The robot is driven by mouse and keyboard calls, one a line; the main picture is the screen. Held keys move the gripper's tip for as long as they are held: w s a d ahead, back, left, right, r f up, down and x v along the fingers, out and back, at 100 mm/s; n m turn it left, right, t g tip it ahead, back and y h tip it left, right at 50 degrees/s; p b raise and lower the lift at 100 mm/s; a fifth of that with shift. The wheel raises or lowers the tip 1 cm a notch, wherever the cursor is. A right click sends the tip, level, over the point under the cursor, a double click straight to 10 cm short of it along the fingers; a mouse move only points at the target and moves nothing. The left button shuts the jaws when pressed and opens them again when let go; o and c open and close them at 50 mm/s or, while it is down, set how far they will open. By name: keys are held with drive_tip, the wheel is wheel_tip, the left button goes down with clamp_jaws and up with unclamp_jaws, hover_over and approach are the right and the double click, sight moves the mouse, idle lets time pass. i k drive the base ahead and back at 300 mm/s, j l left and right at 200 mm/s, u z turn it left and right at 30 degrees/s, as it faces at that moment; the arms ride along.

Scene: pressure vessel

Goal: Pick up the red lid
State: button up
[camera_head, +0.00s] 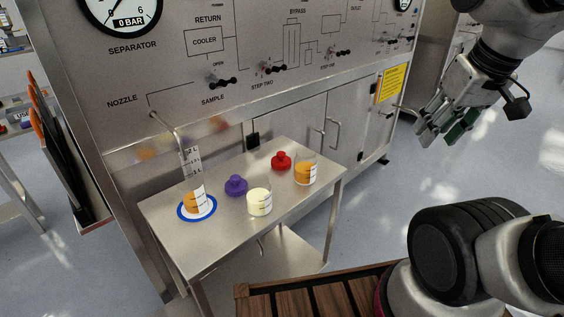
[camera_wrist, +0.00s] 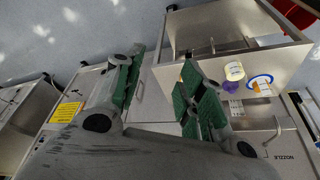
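The red lid (camera_head: 281,161), with a knob on top, sits on the steel side table (camera_head: 225,238) near its back edge in the head view. It stands just left of a beaker of orange liquid (camera_head: 306,174). My gripper (camera_head: 442,132) is up in the air to the right of the table, well apart from the lid, pointing down and left. Its two green-padded fingers are spread and hold nothing, as the wrist view also shows (camera_wrist: 160,72). I cannot make out the red lid in the wrist view; my right finger covers part of the tabletop there.
A purple lid (camera_head: 236,185) and a beaker of pale yellow liquid (camera_head: 260,202) stand in front and left of the red lid. The steel panel (camera_head: 210,75) with valves rises behind the table.

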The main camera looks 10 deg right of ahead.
sight(280, 161)
drive_tip(key=i+l+u, duration=0.1)
drive_tip(key=u, duration=0.3)
drive_tip(key=i+l+u, duration=0.2)
drive_tip(key=u, duration=0.25)
drive_tip(key=i+l+u, duration=0.15)
drive_tip(key=u, duration=0.25)
